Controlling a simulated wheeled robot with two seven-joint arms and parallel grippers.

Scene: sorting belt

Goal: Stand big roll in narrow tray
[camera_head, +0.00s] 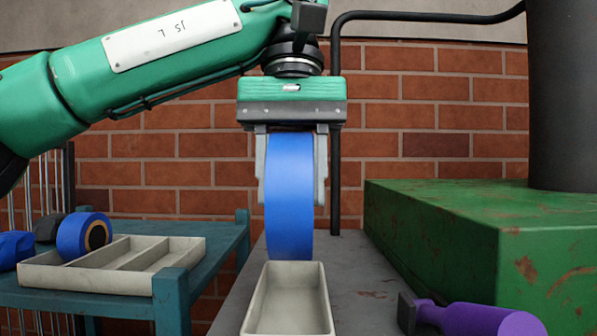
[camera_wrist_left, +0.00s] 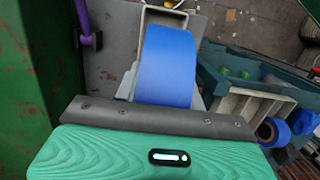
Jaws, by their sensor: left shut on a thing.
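A big blue roll (camera_head: 289,205) is held upright on its edge between the fingers of my left gripper (camera_head: 291,190), which is shut on it. The roll also shows in the left wrist view (camera_wrist_left: 166,68), just beyond my gripper. The narrow tray (camera_head: 252,306), pale grey and empty where visible, stands on the grey surface in front of the roll. In the head view the roll's lower edge meets the tray's far rim; I cannot tell whether they touch. The tray also shows partly behind the roll in the left wrist view (camera_wrist_left: 165,14). My right gripper is out of view.
A divided tray (camera_head: 90,279) sits on a teal stand (camera_head: 215,262) at the left, with a smaller blue roll (camera_head: 76,236) at its edge. A green metal block (camera_head: 440,240) bounds the right. A purple-handled tool (camera_head: 470,318) lies at the front right.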

